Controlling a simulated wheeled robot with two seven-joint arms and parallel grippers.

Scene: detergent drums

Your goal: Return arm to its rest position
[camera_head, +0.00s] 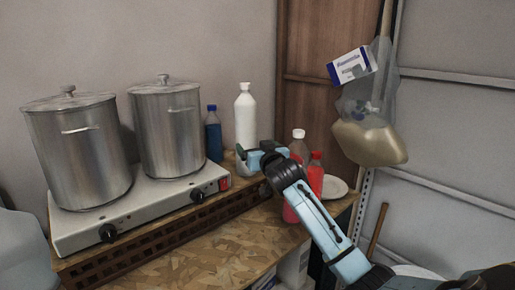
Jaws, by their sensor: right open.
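My right arm, light blue and black, comes in from the lower right. Its gripper (246,158) is at the counter's back right, in front of the white bottle (245,118) and near the hotplate's right end. It is open, and I see nothing held in it. The wrist and forearm partly hide the red bottles (316,175) behind them. My left gripper is not in view.
Two lidded steel pots (80,150) stand on a hotplate (140,213) at left. A blue bottle (213,135) stands behind it. A white plate (335,187) lies at the counter's right. A bag (370,142) hangs above right. The wooden counter front (225,255) is clear.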

